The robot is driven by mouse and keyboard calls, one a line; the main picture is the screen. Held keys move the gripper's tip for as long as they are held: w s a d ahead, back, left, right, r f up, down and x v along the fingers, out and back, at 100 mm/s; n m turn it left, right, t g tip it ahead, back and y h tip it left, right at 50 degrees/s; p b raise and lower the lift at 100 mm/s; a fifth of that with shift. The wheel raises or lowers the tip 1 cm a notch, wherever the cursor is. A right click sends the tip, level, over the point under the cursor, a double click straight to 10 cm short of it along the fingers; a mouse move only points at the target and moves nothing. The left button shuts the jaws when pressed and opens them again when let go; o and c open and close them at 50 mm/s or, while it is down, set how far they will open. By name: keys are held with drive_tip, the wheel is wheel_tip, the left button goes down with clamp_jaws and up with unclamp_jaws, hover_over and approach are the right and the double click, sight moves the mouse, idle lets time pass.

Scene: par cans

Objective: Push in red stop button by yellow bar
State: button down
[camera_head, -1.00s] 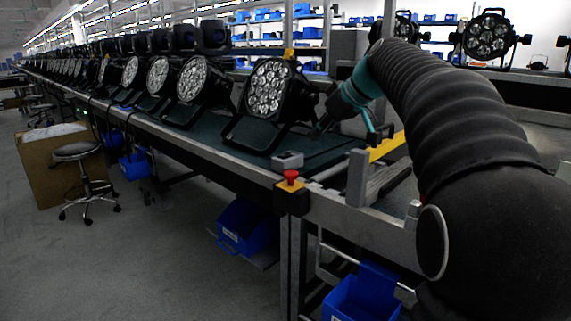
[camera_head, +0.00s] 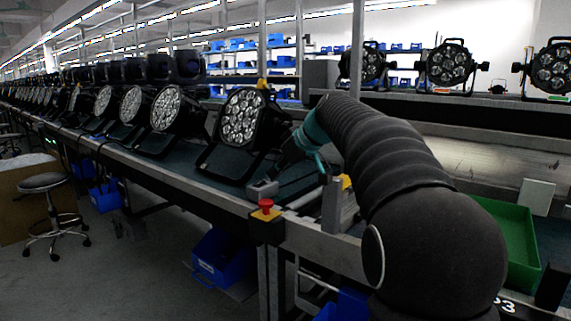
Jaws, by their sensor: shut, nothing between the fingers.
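The red stop button (camera_head: 266,204) sits on top of a box with a yellow top and dark sides, fixed at the near edge of the conveyor bench. A yellow bar (camera_head: 346,182) shows only as a small piece behind a grey bracket and my arm. My gripper (camera_head: 284,160) is shut and empty. It is beyond the button, over the bench, close to the nearest par can (camera_head: 241,118), and clear of the button. Its fingertips are dark and small against the dark bench, so their exact edge is hard to see.
A grey block (camera_head: 262,189) stands just behind the button, and an upright grey bracket (camera_head: 338,206) stands to its right. More par cans line the bench to the left. A green tray (camera_head: 514,243) lies at right. A blue bin (camera_head: 222,258) hangs below.

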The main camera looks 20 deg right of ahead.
sight(263, 199)
drive_tip(key=x, duration=0.3)
drive_tip(key=shift+w+a+f, duration=0.1)
drive_tip(key=shift+a+f, duration=0.05)
wheel_tip(263, 199, down, 2)
drive_tip(key=shift+f, duration=0.95)
